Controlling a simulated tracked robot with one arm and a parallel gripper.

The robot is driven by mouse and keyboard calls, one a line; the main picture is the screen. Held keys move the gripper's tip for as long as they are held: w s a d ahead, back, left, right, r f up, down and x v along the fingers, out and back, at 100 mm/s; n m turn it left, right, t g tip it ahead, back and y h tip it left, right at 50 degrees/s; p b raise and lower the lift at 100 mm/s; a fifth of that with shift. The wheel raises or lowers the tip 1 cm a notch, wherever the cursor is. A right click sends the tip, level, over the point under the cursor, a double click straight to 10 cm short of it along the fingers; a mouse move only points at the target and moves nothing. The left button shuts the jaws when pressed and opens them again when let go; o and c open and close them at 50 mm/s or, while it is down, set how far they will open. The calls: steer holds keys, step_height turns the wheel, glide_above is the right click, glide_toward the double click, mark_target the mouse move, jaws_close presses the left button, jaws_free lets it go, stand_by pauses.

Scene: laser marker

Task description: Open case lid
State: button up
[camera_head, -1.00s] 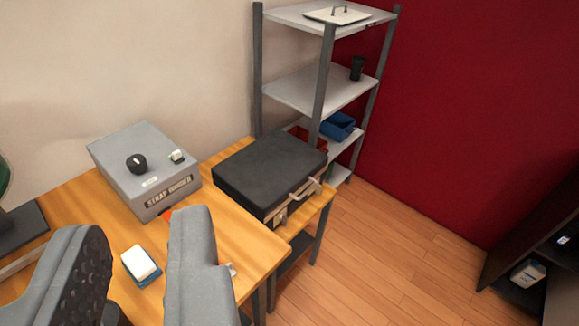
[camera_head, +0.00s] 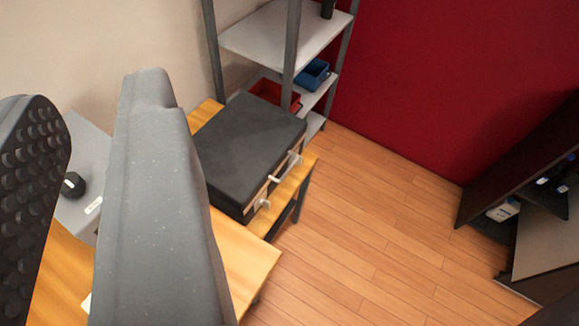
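The black case (camera_head: 245,142) lies flat on a small wooden table, with its lid shut. Its front has a pale handle (camera_head: 288,166) and a light latch (camera_head: 257,206) facing the lower right. My gripper (camera_head: 90,95) is in the left foreground with its two fingers well apart and nothing visible between them. The right finger stands left of the case in the picture and covers part of the tables. I cannot tell how far the fingers are from the case.
A grey box with a black knob (camera_head: 73,185) sits behind the fingers on the wooden table (camera_head: 245,268). A metal shelf (camera_head: 275,38) holding a blue bin (camera_head: 312,74) and a red bin (camera_head: 272,93) stands behind the case. Open floor (camera_head: 370,215) lies to the right. A dark cabinet (camera_head: 487,165) stands far right.

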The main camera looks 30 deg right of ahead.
steer(key=w+d+f+n+t+h+b, duration=0.1)
steer(key=w+d+f+n+h, duration=0.1)
steer(key=w+d+f, duration=0.6)
steer(key=w+d+f+n+h+b, duration=0.1)
steer(key=w+d+f+n+h, duration=0.3)
steer(key=w, duration=0.7)
steer(key=w+d+f+n+t+y+b, duration=0.1)
steer(key=w+d+f+n, duration=0.1)
steer(key=w+d+f, duration=0.3)
steer(key=w+d+f+n+y, duration=0.1)
steer(key=w+d+f+n, duration=0.2)
steer(key=f, duration=0.5)
steer(key=w+d+f+n+y+b, duration=0.1)
steer(key=d+f+n+y, duration=0.2)
steer(key=f, duration=0.8)
steer(key=w+d+f+n+y+b, duration=0.15)
steer(key=d+f, duration=0.35)
steer(key=f, duration=0.6)
steer(key=n+t+y+b, duration=0.1)
steer(key=n+t+y, duration=0.1)
steer(key=n+y, duration=0.3)
glide_toward(290, 168)
steer(key=x, duration=0.3)
steer(key=b+x, duration=0.1)
steer(key=x, duration=0.2)
steer(key=f+b+x, duration=0.1)
steer(key=x, duration=0.2)
steer(key=shift+w+a+r, duration=0.15)
steer(key=shift+w+a, duration=0.1)
steer(key=shift+w, duration=0.15)
